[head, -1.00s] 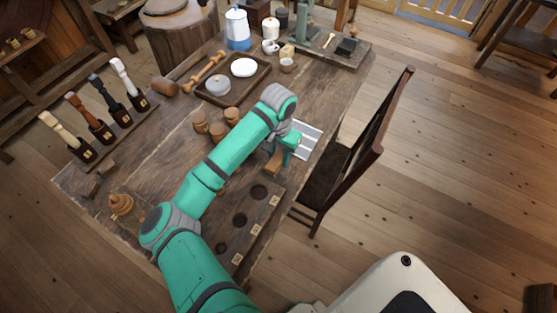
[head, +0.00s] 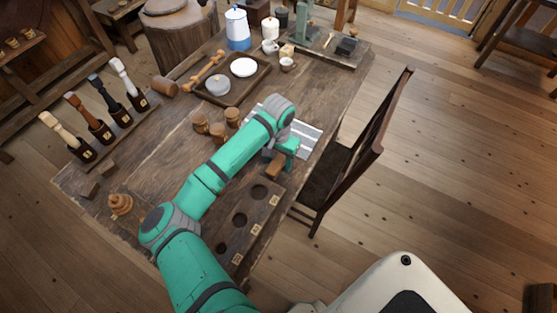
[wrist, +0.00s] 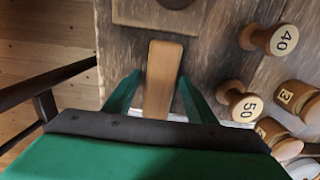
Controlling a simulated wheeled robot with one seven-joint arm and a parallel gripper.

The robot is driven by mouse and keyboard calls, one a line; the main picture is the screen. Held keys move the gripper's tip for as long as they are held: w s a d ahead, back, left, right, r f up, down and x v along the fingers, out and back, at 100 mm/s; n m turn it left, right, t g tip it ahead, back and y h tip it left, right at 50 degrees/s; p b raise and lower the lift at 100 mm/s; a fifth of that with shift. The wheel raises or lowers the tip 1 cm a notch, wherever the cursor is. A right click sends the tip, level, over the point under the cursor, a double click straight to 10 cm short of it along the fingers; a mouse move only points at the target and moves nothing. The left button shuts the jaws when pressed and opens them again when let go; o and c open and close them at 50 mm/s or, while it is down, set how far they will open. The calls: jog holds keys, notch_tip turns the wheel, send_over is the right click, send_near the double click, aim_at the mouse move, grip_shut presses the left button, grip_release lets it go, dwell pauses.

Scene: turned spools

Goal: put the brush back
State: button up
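The brush, a plain wooden bar in view (head: 275,163), lies near the far end of a dark holed board (head: 232,240). In the wrist view the brush (wrist: 162,78) lies lengthwise between my fingers, its near end hidden by my gripper's palm. No bristles show. My gripper (wrist: 160,76) has one finger on each side of it. A gap shows on the left, while the right fingertip looks close to its edge. In the head view my gripper (head: 284,153) is low over the table's right side, partly hidden by my arm.
Several wooden spools (head: 217,130) stand left of my gripper, some numbered (wrist: 245,107). A pale striped sheet (head: 308,138) lies behind it. A chair (head: 350,160) stands close at the table's right edge. A rack of handled tools (head: 115,125) is at left.

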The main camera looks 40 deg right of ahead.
aim_at(278, 160)
notch_tip(278, 160, up, 12)
jog(key=shift+r, duration=0.2)
dwell(0.5)
jog(key=shift+w, duration=0.1)
dwell(0.4)
